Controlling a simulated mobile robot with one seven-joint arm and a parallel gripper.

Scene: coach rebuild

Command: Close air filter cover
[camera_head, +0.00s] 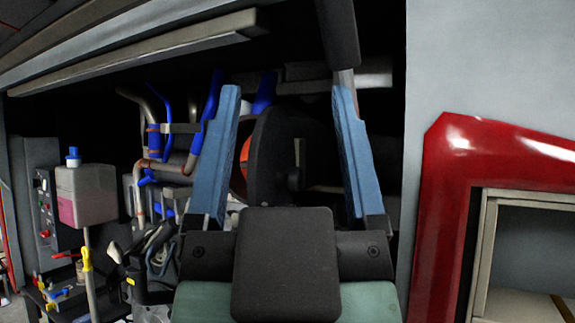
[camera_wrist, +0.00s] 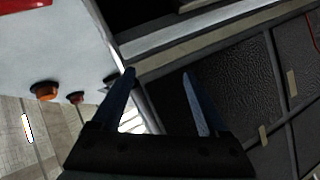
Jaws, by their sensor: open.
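My gripper (camera_head: 287,92) is open, its two blue fingers spread wide and pointing up and away in the head view. A dark round disc (camera_head: 268,150), which looks like the air filter cover, shows between the fingers, farther back in the engine bay. It appears swung open, at an angle to an orange-red part (camera_head: 245,153) partly hidden behind it. Whether the fingers touch the disc cannot be told. In the wrist view my gripper (camera_wrist: 158,74) is also open with nothing between its fingers; I cannot make out the cover there.
Blue and metal pipes (camera_head: 190,140) fill the bay left of my gripper. A pink-and-white tank (camera_head: 87,195) and a control box (camera_head: 45,205) stand at the left. A grey panel with a red frame (camera_head: 450,150) is at the right. A long beam (camera_head: 140,50) crosses above.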

